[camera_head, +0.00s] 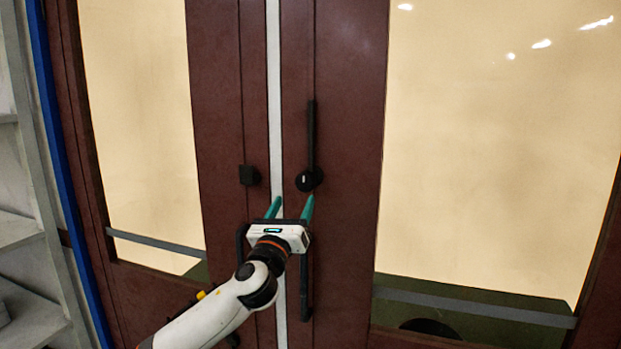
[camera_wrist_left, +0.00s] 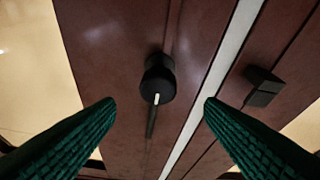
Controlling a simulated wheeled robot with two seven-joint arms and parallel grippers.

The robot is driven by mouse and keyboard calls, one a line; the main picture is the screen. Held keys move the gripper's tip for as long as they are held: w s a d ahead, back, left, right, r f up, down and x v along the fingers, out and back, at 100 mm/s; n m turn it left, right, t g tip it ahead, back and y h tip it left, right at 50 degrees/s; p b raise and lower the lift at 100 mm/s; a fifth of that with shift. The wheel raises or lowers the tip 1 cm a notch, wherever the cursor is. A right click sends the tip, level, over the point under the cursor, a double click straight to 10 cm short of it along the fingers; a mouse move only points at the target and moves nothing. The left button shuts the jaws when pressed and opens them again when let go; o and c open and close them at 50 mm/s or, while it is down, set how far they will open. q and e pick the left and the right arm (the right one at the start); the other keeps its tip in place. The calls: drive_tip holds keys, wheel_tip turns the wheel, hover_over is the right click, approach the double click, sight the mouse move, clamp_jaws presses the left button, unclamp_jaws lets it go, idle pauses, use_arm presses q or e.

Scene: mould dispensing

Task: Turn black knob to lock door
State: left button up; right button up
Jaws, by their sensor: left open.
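The black knob (camera_head: 309,180) is on the right-hand dark red door (camera_head: 345,130), near the light centre strip, with a short white mark on its face. A thin black bar (camera_head: 311,130) runs straight up from it. My left gripper (camera_head: 291,203) is open just below the knob, its two green fingers apart and pointing at the door. In the left wrist view the knob (camera_wrist_left: 158,80) lies ahead of the gap between the fingertips (camera_wrist_left: 159,102), with nothing gripped. I cannot tell the exact distance to it. My right gripper is not in view.
A small black block (camera_head: 249,175) is on the left door, across the light strip (camera_head: 274,100). Vertical black pull handles (camera_head: 305,285) flank the strip lower down, close to my left wrist. Large pale panes fill both sides. Grey shelves (camera_head: 20,230) stand at far left.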

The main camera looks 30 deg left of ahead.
sight(304, 185)
use_arm(q)
drive_tip(key=p+x, duration=0.2)
drive_tip(key=x, duration=0.6)
drive_tip(key=shift+w+d, duration=0.1)
drive_tip(key=shift+w+r, duration=0.1)
drive_tip(key=shift+w, duration=0.4)
clamp_jaws()
